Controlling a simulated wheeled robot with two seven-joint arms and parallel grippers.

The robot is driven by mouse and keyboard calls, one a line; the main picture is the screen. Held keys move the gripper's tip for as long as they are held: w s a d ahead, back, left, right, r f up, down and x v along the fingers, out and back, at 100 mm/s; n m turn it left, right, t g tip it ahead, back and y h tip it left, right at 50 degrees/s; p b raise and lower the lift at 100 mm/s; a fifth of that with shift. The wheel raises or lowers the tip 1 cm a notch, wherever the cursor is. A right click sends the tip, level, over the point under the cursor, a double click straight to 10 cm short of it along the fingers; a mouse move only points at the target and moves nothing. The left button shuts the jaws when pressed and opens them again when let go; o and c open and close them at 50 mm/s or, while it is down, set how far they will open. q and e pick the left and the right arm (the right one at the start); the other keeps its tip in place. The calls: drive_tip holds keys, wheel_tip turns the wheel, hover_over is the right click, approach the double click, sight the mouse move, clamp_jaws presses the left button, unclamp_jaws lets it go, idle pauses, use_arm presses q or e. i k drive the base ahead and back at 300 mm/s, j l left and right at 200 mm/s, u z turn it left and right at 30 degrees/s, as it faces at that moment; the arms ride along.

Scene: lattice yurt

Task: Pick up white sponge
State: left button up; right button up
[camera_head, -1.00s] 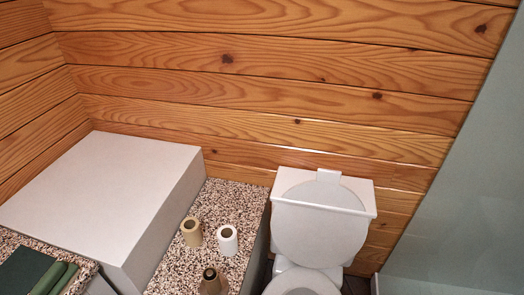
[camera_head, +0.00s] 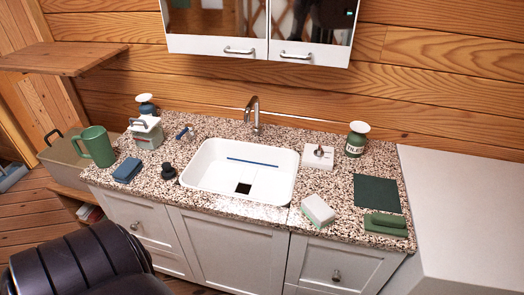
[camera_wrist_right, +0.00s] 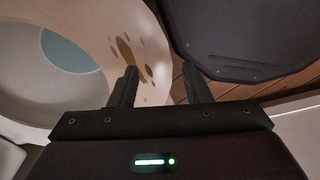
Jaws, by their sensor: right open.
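A white sponge (camera_head: 318,207) with a green underside lies on the speckled counter (camera_head: 240,222), near its front edge and to the right of the sink, in the head view. No gripper of mine shows in the head view. In the right wrist view my right gripper (camera_wrist_right: 165,85) is open, with its two dark fingers apart and nothing between them. The sponge is not in the right wrist view. A pale round-rimmed thing (camera_wrist_right: 85,25) lies beyond the left finger there. My left gripper is not in view.
The white sink (camera_head: 215,165) is left of the sponge. A white soap block (camera_head: 317,156) is behind it. A green cloth (camera_head: 376,193) and green folded item (camera_head: 386,224) lie right. A blue sponge (camera_head: 127,170) and green mug (camera_head: 97,146) stand left. A mirrored cabinet (camera_head: 260,48) hangs above.

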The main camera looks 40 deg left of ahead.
sight(316, 209)
drive_tip(key=u, duration=0.8)
drive_tip(key=z, duration=2.45)
drive_tip(key=k+j, duration=0.2)
drive_tip(key=k, duration=0.25)
drive_tip(key=k+j, duration=0.2)
drive_tip(key=k, duration=0.25)
drive_tip(key=k+j+z, duration=0.1)
drive_tip(key=k+j, duration=0.15)
drive_tip(key=k, duration=0.2)
drive_tip(key=k+j, duration=0.15)
drive_tip(key=k, duration=0.3)
drive_tip(key=k+j, duration=0.2)
drive_tip(key=k, duration=0.25)
